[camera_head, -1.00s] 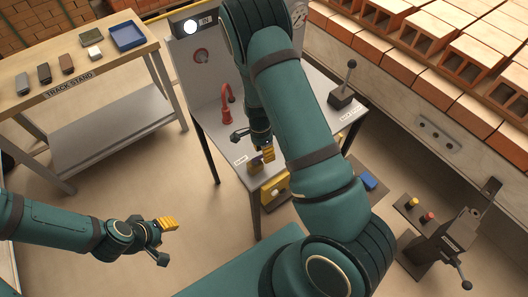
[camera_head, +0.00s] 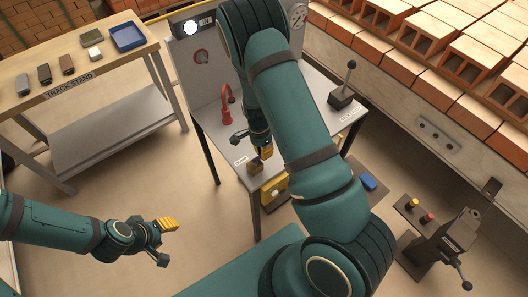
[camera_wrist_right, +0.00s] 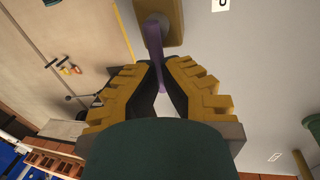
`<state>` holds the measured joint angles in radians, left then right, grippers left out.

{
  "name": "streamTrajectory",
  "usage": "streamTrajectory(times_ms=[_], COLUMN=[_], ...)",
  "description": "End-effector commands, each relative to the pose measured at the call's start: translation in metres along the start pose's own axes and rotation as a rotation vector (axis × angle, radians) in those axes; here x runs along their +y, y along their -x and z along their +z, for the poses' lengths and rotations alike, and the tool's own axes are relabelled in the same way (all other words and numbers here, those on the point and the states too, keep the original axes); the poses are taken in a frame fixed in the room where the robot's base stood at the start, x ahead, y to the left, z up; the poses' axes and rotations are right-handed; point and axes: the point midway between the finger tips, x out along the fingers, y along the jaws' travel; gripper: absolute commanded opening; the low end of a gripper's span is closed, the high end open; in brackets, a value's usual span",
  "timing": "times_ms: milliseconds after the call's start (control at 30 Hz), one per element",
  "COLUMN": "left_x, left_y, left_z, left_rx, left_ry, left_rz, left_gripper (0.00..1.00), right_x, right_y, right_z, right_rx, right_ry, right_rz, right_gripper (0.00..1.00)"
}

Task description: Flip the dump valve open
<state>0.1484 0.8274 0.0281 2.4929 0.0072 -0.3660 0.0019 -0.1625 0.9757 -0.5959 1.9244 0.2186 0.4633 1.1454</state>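The dump valve (camera_head: 255,165) is a small brass-coloured body near the front left corner of the grey bench, beside a white label. In the right wrist view its body (camera_wrist_right: 172,25) is at the top, with a thin purple lever (camera_wrist_right: 154,50) reaching down. My right gripper (camera_head: 264,153) is at the valve, pointing down. In the wrist view its fingers (camera_wrist_right: 159,75) sit close on both sides of the lever's end and look shut on it. My left gripper (camera_head: 166,242) is open and empty over the floor. My right arm hides part of the bench.
A black-knobbed lever (camera_head: 344,88) is at the bench's back right. A yellow box (camera_head: 275,190) is under the front edge. The track stand (camera_head: 120,55) is at left, bricks (camera_head: 440,85) at right.

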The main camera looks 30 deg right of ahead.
Motion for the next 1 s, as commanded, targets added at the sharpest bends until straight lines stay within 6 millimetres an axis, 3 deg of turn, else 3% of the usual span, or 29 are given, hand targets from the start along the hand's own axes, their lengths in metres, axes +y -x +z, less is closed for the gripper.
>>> streamTrajectory(times_ms=[367, 400, 467, 500, 833, 1000], left_x=[0.0, 0.0, 0.0, 0.0, 0.0, 0.0], left_y=[-0.001, -0.001, -0.001, -0.001, -0.001, -0.001], left_z=[0.0, 0.0, 0.0, 0.0, 0.0, 0.0], left_rx=[0.0, 0.0, 0.0, 0.0, 0.0, 0.0], left_ry=[0.0, 0.0, 0.0, 0.0, 0.0, 0.0], left_rz=[0.0, 0.0, 0.0, 0.0, 0.0, 0.0], left_gripper=[0.47, 0.47, 0.47, 0.47, 0.47, 0.47], right_x=[-0.001, -0.001, -0.001, -0.001, -0.002, -0.003], right_y=[-0.002, -0.002, -0.002, -0.002, 0.002, 0.022], right_z=[0.001, 0.001, 0.001, 0.001, 0.001, 0.001], right_rx=[0.012, 0.012, 0.012, 0.012, 0.013, 0.014], right_ry=[0.068, 0.068, 0.067, 0.067, 0.065, 0.066], right_rz=[0.005, 0.005, 0.004, 0.004, 0.002, -0.002], right_gripper=[0.0, 0.2, 0.41, 0.42, 0.42, 0.42])
